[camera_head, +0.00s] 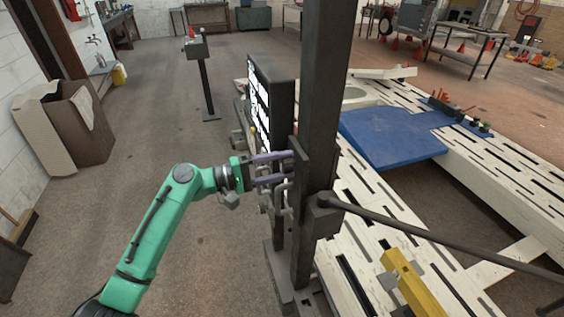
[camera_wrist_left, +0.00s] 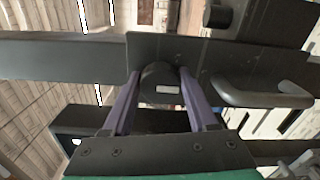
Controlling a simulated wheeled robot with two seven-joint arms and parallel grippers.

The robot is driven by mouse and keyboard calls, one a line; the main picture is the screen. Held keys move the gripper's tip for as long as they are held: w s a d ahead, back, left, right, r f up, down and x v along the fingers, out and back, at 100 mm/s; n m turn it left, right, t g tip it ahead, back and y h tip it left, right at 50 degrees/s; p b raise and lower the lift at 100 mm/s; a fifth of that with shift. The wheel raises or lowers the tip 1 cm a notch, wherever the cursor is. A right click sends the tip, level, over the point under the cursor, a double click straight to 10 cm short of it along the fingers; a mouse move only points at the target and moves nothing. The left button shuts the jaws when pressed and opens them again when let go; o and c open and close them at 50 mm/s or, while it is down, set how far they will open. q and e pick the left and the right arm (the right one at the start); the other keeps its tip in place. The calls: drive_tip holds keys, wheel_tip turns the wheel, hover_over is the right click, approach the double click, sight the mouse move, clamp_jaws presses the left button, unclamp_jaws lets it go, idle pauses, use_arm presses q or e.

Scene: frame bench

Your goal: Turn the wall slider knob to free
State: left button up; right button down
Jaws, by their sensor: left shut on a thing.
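My left gripper (camera_head: 272,168) reaches in from the left at the dark upright post (camera_head: 318,110). Its two purple fingers point at a dark plate on the post. In the left wrist view the fingers (camera_wrist_left: 160,92) stand on both sides of a round dark knob (camera_wrist_left: 157,78) with a small white mark, against a flat dark plate (camera_wrist_left: 205,55). The gripper is shut on this knob. In the head view the knob is hidden by the fingers and post. My right gripper is not in view.
A grey bar handle (camera_wrist_left: 262,92) sits close right of the fingers in the left wrist view. A dark rod (camera_head: 430,236) runs right from the post. A white slotted bench (camera_head: 395,215) with a blue plate (camera_head: 390,138) lies right. Open floor is left.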

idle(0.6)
use_arm(q)
drive_tip(key=o, duration=1.4)
drive_tip(key=shift+a, duration=0.1)
drive_tip(key=shift+a+f, duration=0.1)
drive_tip(key=shift+a, duration=0.05)
drive_tip(key=b+v, duration=0.6)
drive_tip(key=v, duration=0.8)
drive_tip(key=shift+a, duration=0.1)
